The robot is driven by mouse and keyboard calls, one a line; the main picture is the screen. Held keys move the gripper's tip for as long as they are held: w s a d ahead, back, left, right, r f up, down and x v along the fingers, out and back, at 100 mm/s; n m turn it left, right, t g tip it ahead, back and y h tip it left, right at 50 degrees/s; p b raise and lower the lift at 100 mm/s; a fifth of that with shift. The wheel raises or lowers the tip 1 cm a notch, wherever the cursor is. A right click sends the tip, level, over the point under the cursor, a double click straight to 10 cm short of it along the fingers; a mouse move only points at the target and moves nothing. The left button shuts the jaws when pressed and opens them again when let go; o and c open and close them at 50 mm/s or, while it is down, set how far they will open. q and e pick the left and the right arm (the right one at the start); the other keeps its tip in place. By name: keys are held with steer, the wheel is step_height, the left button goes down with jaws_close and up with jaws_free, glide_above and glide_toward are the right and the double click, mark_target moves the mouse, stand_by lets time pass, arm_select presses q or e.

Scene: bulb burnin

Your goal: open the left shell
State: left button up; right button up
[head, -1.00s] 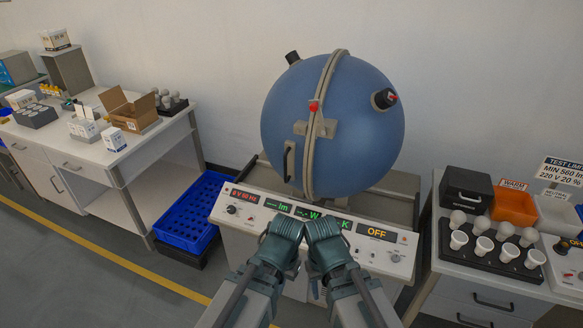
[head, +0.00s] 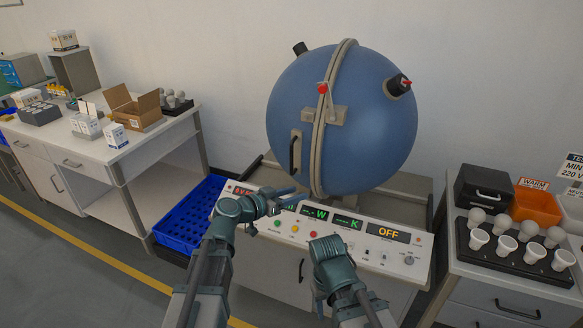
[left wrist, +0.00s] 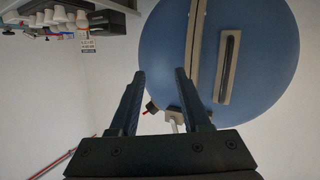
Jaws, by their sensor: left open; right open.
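The blue sphere stands on its console with its halves meeting at a beige rim (head: 318,150). Its left shell (head: 290,110) appears closed against the right half (head: 375,130). A dark vertical handle (head: 292,155) on a beige plate is on the left shell; it also shows in the left wrist view (left wrist: 229,65). A red-tipped latch (head: 322,88) sits at the seam. My left gripper (head: 290,199) is open and empty, below the handle and apart from it. My right gripper (head: 325,245) is lower, over the console front; its fingertips are hidden in the head view.
The console panel (head: 320,225) with buttons and an OFF display lies under my grippers. A blue crate (head: 195,215) is at left, beside a bench with boxes. At right, a cart holds a bulb tray (head: 510,255), a black box (head: 485,187) and an orange bin (head: 535,207).

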arm_select(q)
steer(key=w+a+r+n+t+y+b, duration=0.25)
steer(key=w+a+t, duration=0.25)
steer(key=a, duration=0.4)
glide_above(291, 172)
steer(key=shift+w+r+m+h+p, duration=0.15)
steer(key=shift+w+m+h+p, duration=0.1)
steer(key=shift+w+h+p, duration=0.15)
arm_select(e)
step_height(291, 172, down, 3)
steer(key=shift+r, duration=0.2)
arm_select(q)
jaws_close()
stand_by(0.8)
